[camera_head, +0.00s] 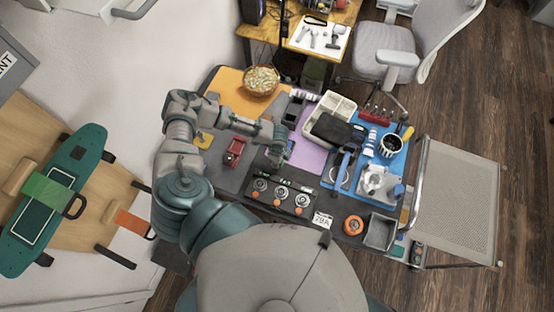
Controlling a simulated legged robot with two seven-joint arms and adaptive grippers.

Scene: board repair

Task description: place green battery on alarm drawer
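A green block with a dark loop handle (47,190) lies across the teal board (88,142) at the far left. It may be the green battery, but I cannot tell for sure. The alarm drawer is not clearly identifiable; a dark panel with several round dials (280,196) stands at the front of the workbench. My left arm reaches over the workbench, and my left gripper (278,155) is just behind that panel, far from the green block. Its fingers are too small and dark to tell whether they are open or hold anything. My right gripper is not in view.
An orange block (132,222) lies at left. A mesh cart (458,200) stands at right.

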